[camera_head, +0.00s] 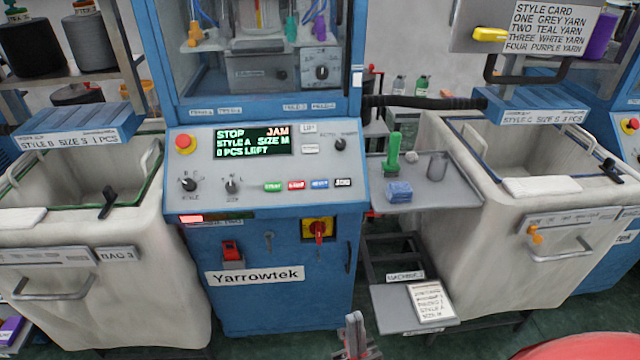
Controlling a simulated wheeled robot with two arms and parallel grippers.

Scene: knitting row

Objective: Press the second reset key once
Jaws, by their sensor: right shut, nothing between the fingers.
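The panel display (252,142) reads STOP, JAM, STYLE A SIZE M, 0 PCS LEFT. My right gripper (355,322) is shut and empty at the bottom edge, well below the panel and apart from it. My left gripper is out of view.
A red emergency button (184,142) and dark knobs share the panel. A red-and-yellow switch (319,231) is below. A grey side shelf (425,195) holds a green tool (393,150) and blue block (399,192). Cloth bins (105,260) (485,225) flank the machine.

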